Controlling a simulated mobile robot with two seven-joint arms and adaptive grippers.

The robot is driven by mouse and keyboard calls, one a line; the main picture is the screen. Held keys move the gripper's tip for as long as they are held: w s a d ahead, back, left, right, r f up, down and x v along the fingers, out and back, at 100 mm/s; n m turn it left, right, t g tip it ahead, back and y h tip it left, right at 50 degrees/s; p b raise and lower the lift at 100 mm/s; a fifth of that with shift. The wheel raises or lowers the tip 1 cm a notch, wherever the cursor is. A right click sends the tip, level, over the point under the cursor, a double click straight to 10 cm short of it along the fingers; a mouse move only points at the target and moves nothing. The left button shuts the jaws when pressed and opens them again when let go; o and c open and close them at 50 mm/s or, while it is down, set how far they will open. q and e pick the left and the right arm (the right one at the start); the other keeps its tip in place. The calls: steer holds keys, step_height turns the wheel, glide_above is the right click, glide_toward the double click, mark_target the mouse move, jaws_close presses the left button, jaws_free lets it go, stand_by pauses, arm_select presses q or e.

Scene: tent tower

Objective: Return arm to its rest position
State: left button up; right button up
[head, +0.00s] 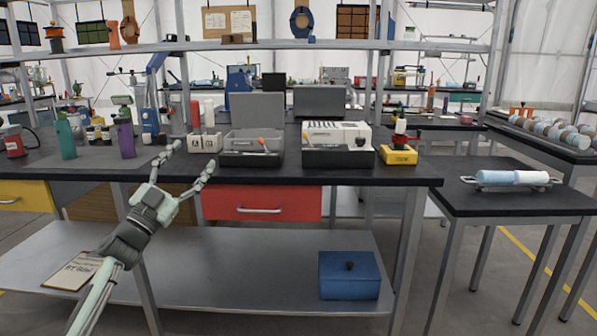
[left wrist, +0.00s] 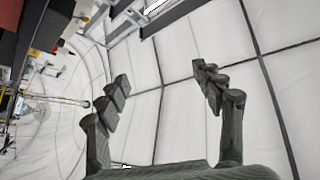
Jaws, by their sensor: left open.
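My left gripper (head: 191,160) is open and empty in the head view. It is in front of the workbench (head: 420,170), with its fingers pointing up near the front edge of the top. In the left wrist view, the two dark fingers of my left gripper (left wrist: 164,95) stand wide apart with nothing between them. Behind them are pale tent panels. My right gripper is in neither view.
Two dark bins (head: 251,158) (head: 338,157), a yellow box (head: 397,154) and bottles (head: 126,140) stand on the workbench. Below are a red drawer (head: 290,200) and a blue box (head: 349,275) on the lower shelf. A side table (head: 480,200) stands at right.

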arm_select(q)
steer(key=w+a+f+n+g+y, duration=0.3)
steer(key=w+a+f+n+y, duration=0.2)
steer(key=a+f+n+y, duration=0.7)
steer(key=s+a+f+g+y, duration=0.2)
steer(key=s+f+g, duration=0.15)
steer(key=f, duration=0.35)
steer(key=s+a+f+g+y, duration=0.1)
steer(key=s+a+f+g, duration=0.1)
steer(key=f+g, duration=0.4)
steer(key=s+d+f+m+g+h, duration=0.1)
steer(key=s+d+f, duration=0.2)
steer(key=s+f, duration=0.65)
steer(key=s+d+f+g, duration=0.1)
steer(key=s+d+f, duration=0.2)
steer(key=s+f, duration=0.7)
steer(key=s+d+f+g, duration=0.1)
steer(key=s+d+f, duration=0.1)
steer(key=s+f, duration=0.3)
steer(key=s+d+f+g+h, duration=0.1)
steer(key=s+f, duration=0.5)
steer(key=s, duration=0.6)
steer(key=s+d+f+g, duration=0.2)
steer(key=s+d+f, duration=0.2)
steer(key=s, duration=0.5)
step_height(320, 180, down, 2)
steer(key=shift+s+f, duration=0.15)
steer(key=shift+s, duration=0.05)
steer(key=shift+d, duration=0.1)
